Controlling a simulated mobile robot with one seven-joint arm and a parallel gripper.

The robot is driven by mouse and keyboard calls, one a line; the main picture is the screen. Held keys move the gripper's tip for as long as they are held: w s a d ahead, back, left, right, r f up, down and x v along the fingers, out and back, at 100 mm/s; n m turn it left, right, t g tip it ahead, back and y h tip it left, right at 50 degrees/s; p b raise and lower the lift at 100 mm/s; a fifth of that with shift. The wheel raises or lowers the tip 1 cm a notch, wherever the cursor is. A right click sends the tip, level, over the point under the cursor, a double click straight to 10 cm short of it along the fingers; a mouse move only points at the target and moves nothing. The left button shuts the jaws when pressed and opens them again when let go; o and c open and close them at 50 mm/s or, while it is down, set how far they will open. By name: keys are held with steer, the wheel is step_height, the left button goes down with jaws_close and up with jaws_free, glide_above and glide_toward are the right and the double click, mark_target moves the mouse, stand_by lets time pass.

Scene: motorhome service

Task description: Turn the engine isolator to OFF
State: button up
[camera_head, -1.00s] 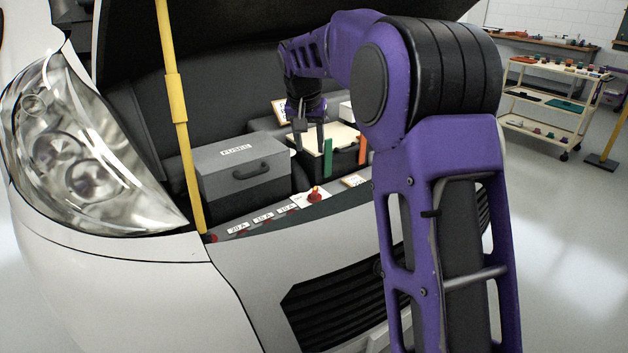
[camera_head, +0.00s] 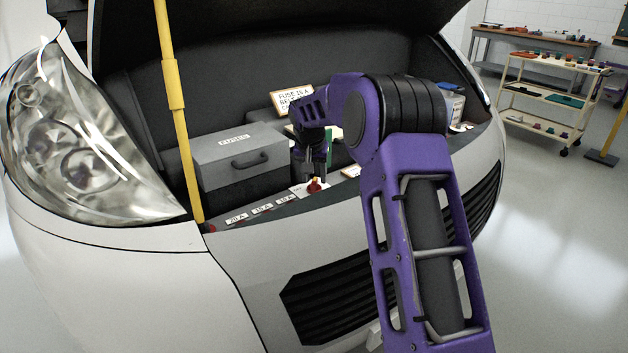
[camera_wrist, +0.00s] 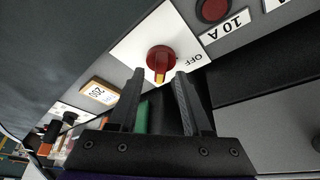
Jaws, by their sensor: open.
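The engine isolator is a red round knob with a yellow mark, on a white plate on the front ledge of the engine bay. It shows in the head view (camera_head: 314,186) and in the wrist view (camera_wrist: 160,59). The word OFF (camera_wrist: 194,59) is printed on the plate beside it. The yellow mark points toward my gripper in the wrist view, not at the OFF word. My gripper (camera_head: 316,176) is open above the knob. In the wrist view its two fingers (camera_wrist: 158,72) reach toward the knob, with the knob just beyond the gap between the tips. I see no contact.
A grey fuse box (camera_head: 222,163) stands behind and left of the knob. Fuse labels (camera_head: 262,209) line the ledge to the left. A yellow prop rod (camera_head: 175,95) stands at the left. A green item (camera_wrist: 142,118) lies below the fingers in the wrist view.

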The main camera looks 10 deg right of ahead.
steer(key=shift+w+f, duration=0.25)
steer(key=shift+f, duration=0.3)
jaws_close()
